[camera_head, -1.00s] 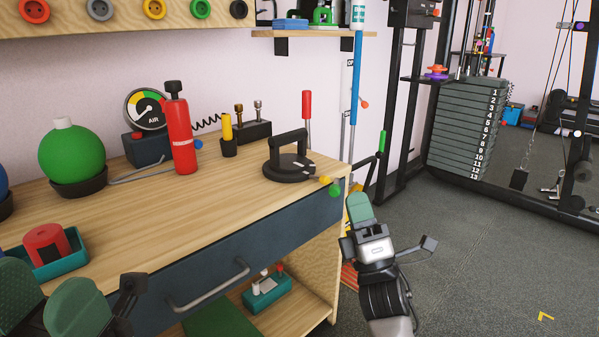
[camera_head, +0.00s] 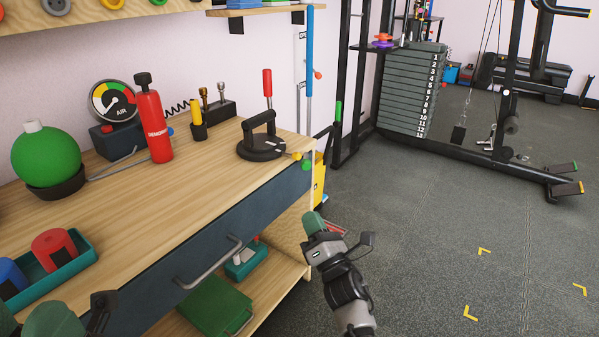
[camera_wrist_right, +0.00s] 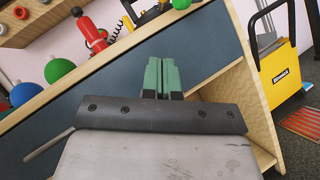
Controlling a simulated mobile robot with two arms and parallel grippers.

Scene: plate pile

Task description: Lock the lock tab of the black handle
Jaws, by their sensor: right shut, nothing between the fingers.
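The black handle (camera_head: 260,127) stands on a round black base near the right end of the wooden workbench. Its lock tab is too small to make out clearly. My right gripper (camera_head: 313,221) is shut and empty, in front of the bench's right front corner, below and to the right of the handle, clear of it. The right wrist view shows its two green fingers (camera_wrist_right: 161,77) pressed together before the bench front. My left gripper (camera_head: 30,322) is partly cut off at the lower left; its green pads are apart.
A red extinguisher (camera_head: 154,125), a yellow-topped holder (camera_head: 198,122) and a red-handled tool (camera_head: 267,84) stand around the handle. Yellow and green knobs (camera_head: 307,165) sit at the bench's right edge. A drawer pull (camera_head: 210,262) sticks out.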

